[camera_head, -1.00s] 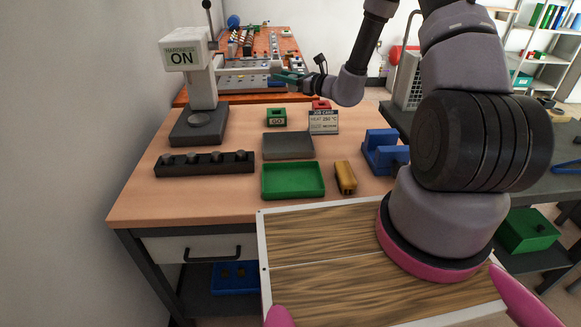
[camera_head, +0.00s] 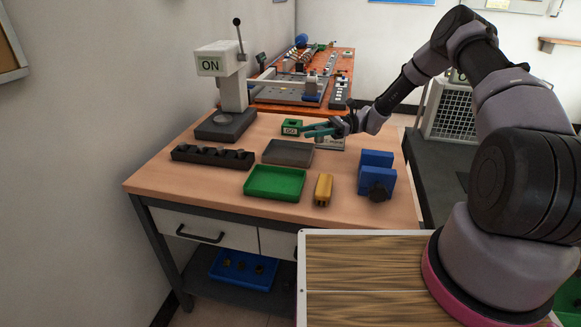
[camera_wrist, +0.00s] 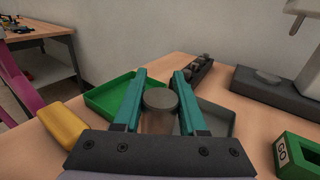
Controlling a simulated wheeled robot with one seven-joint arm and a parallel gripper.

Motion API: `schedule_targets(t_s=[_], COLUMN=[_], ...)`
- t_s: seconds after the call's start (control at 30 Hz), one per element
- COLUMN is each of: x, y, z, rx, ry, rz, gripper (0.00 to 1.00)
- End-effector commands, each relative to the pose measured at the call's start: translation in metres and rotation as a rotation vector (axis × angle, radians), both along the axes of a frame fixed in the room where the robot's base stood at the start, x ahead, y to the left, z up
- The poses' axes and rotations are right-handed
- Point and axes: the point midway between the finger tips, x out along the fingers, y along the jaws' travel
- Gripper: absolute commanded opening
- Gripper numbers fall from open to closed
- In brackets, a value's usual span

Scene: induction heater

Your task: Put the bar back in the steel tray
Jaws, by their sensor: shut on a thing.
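The bar (camera_wrist: 160,110), a grey steel cylinder with a round end, is between the teal fingers of my gripper (camera_wrist: 159,92) in the wrist view. My gripper is shut on it. In the head view my gripper (camera_head: 312,129) is over the bench near the GO block, past the far right corner of the grey steel tray (camera_head: 288,152); I cannot make out the bar there. The tray looks empty in the head view. In the wrist view the steel tray (camera_wrist: 217,118) is partly hidden behind the right finger.
A green tray (camera_head: 275,183) and a yellow block (camera_head: 324,188) are nearer the front edge. A blue fixture (camera_head: 375,174) stands right. A dark rack (camera_head: 212,158) and the ON machine (camera_head: 228,120) are left. The green GO block (camera_head: 291,127) stands close to my gripper.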

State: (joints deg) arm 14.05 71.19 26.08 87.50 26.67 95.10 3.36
Motion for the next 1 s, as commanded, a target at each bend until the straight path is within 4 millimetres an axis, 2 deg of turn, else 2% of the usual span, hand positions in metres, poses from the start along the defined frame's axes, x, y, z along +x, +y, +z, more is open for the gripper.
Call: schedule_targets(t_s=[0.1, 0.2, 0.43, 0.6, 1.0], x=[-0.001, -0.001, 0.0, 0.0, 0.0], y=[0.001, 0.001, 0.0, 0.001, 0.0], z=[-0.025, -0.04, -0.059, -0.083, -0.091], rx=[0.002, 0.001, 0.001, 0.002, 0.001], ry=[0.004, 0.003, -0.001, 0.0, -0.002], rz=[0.0, 0.0, -0.001, -0.002, -0.001], gripper=[0.0, 0.0, 0.0, 0.0, 0.0])
